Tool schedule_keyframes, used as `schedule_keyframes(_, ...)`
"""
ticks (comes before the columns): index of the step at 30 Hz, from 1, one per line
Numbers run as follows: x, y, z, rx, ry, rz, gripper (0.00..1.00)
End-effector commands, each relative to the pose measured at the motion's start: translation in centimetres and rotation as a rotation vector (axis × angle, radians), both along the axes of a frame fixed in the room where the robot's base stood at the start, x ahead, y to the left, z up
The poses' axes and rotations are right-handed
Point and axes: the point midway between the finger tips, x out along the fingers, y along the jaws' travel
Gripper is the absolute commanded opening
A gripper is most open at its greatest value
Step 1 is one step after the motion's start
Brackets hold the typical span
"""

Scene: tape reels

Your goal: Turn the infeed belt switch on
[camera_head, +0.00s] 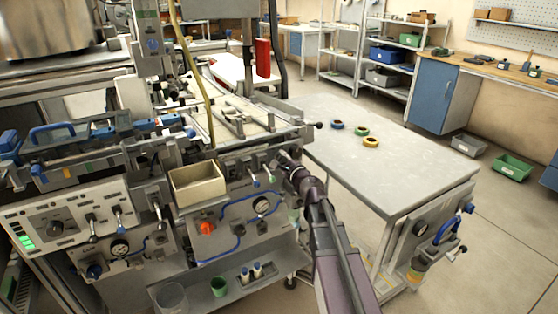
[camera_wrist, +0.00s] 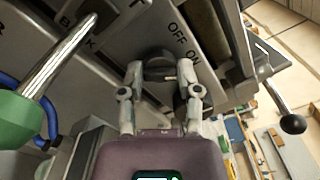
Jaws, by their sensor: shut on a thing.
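The switch is a dark round knob (camera_wrist: 158,66) on a grey panel, seen in the wrist view, with OFF and ON printed beside it. My gripper (camera_wrist: 160,76) is shut on this knob, one finger at each side. A small pale mark shows on the knob's near side; I cannot tell which label it points to. In the head view my gripper (camera_head: 287,160) reaches the front panel of the machine (camera_head: 235,160), just right of some small levers. The arm and gripper hide the knob there.
In the wrist view a green-tipped metal lever (camera_wrist: 65,65) stands close on the left and a black-ball lever (camera_wrist: 280,98) on the right. In the head view a beige bin (camera_head: 198,186) hangs left of my gripper. A grey table (camera_head: 400,175) with three tape reels (camera_head: 371,142) stands right.

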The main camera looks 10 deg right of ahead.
Motion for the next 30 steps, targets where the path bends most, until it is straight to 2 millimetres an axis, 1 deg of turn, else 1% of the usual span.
schedule_keyframes(6, -0.21, -0.16, -0.11, 0.045, 0.016, -0.004, 0.00)
schedule_keyframes(18, -0.28, -0.15, -0.13, 0.052, 0.019, -0.003, 0.00)
schedule_keyframes(19, -0.28, -0.15, -0.13, 0.052, 0.019, -0.003, 0.50)
schedule_keyframes(20, -0.27, -0.13, -0.14, 0.052, 0.019, -0.003, 0.59)
schedule_keyframes(21, -0.26, -0.12, -0.13, 0.052, 0.018, -0.002, 0.71)
schedule_keyframes(22, -0.24, -0.12, -0.12, 0.052, 0.018, -0.002, 0.78)
schedule_keyframes(30, -0.13, -0.05, -0.06, 0.053, 0.018, -0.001, 0.78)
